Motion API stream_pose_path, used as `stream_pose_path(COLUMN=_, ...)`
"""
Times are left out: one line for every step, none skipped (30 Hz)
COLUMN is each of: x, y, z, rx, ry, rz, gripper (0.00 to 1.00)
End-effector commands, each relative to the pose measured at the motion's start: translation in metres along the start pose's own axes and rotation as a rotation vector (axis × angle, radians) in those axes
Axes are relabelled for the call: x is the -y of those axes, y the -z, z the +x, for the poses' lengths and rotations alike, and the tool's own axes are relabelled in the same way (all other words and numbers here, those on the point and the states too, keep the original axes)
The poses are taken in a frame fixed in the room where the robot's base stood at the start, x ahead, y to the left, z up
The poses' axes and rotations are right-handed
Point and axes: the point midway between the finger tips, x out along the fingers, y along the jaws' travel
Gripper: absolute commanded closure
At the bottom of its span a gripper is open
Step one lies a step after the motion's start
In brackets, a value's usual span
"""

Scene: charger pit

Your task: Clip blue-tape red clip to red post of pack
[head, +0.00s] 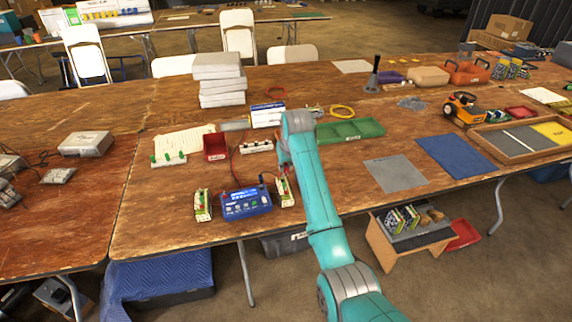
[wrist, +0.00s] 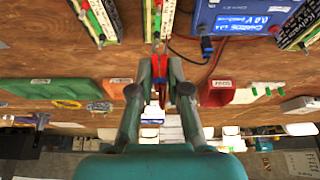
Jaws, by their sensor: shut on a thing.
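My gripper (wrist: 160,62) is shut on a red clip (wrist: 161,90), seen between its fingers in the wrist view. The fingertips point at the near end of a battery pack (wrist: 160,16); a gap or contact there cannot be judged. This pack also stands just right of the blue charger in the head view (head: 285,192). The blue charger (head: 246,204) has a lit display (wrist: 250,20). Another pack (head: 202,205) stands left of the charger. A third pack (wrist: 97,20) shows in the wrist view, hidden behind my arm in the head view.
A red lead (wrist: 219,52) and a dark lead run across the table by the charger. A red bin (head: 215,147), a green tray (head: 350,132) and a white strip of terminals (head: 257,146) lie behind. A grey mat (head: 395,173) lies right of my arm.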

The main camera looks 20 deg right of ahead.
Motion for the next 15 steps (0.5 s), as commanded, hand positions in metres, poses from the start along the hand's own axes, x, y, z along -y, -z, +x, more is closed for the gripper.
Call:
stream_pose_path(x=0.0, y=-0.001, z=0.003, rx=0.001, ry=0.0, rz=0.0, gripper=1.0)
stream_pose_path(x=0.0, y=-0.002, z=0.004, rx=0.001, ry=0.0, rz=0.0, gripper=1.0)
stream_pose_path(x=0.0, y=-0.003, z=0.006, rx=0.0, ry=0.0, rz=0.0, gripper=1.0)
stream_pose_path(x=0.0, y=-0.003, z=0.007, rx=0.0, ry=0.0, rz=0.0, gripper=1.0)
stream_pose_path(x=0.0, y=-0.004, z=0.009, rx=0.0, ry=0.0, rz=0.0, gripper=1.0)
stream_pose_path(x=0.0, y=-0.005, z=0.011, rx=0.001, ry=0.0, rz=0.0, gripper=1.0)
stream_pose_path(x=0.0, y=-0.005, z=0.012, rx=0.001, ry=0.0, rz=0.0, gripper=1.0)
stream_pose_path(x=0.0, y=-0.006, z=0.013, rx=0.001, ry=0.0, rz=0.0, gripper=1.0)
stream_pose_path(x=0.0, y=-0.007, z=0.015, rx=0.001, ry=0.0, rz=0.0, gripper=1.0)
stream_pose_path(x=0.0, y=-0.007, z=0.017, rx=0.001, ry=0.0, rz=0.0, gripper=1.0)
stream_pose_path(x=0.0, y=-0.008, z=0.018, rx=0.001, ry=0.0, rz=0.0, gripper=1.0)
stream_pose_path(x=0.0, y=-0.008, z=0.02, rx=0.001, ry=0.0, rz=0.0, gripper=1.0)
stream_pose_path(x=0.0, y=-0.009, z=0.021, rx=0.0, ry=0.0, rz=0.0, gripper=1.0)
stream_pose_path(x=0.0, y=-0.009, z=0.023, rx=0.0, ry=0.0, rz=0.0, gripper=1.0)
stream_pose_path(x=0.0, y=-0.01, z=0.025, rx=0.0, ry=0.0, rz=0.0, gripper=1.0)
